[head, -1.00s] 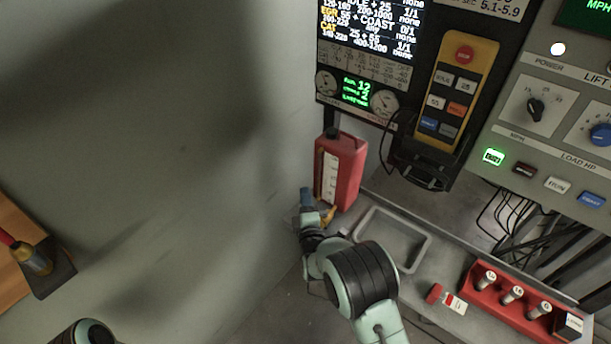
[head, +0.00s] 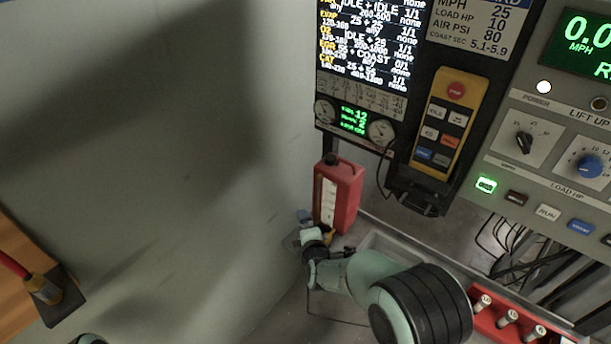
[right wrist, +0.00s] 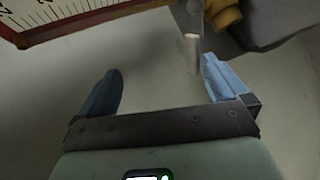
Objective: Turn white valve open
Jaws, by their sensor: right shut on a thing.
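My right gripper (head: 304,216) is low beside the wall, left of the red jug, in the head view. Its two blue fingers show in the right wrist view (right wrist: 162,85). A slim white stem, which I take for the white valve's handle (right wrist: 192,52), stands between them near the right finger's tip. The gripper is shut on it, though the contact is hard to see. A yellow fitting (right wrist: 222,14) on a grey part lies just beyond. The valve body is mostly hidden in the head view. My left gripper is out of view.
The red jug (head: 347,197) with a white scale stands close right of my gripper. A grey tray (head: 372,238) and a red rack (head: 490,322) lie on the ledge. Display and control panels rise behind. The wall at left is bare.

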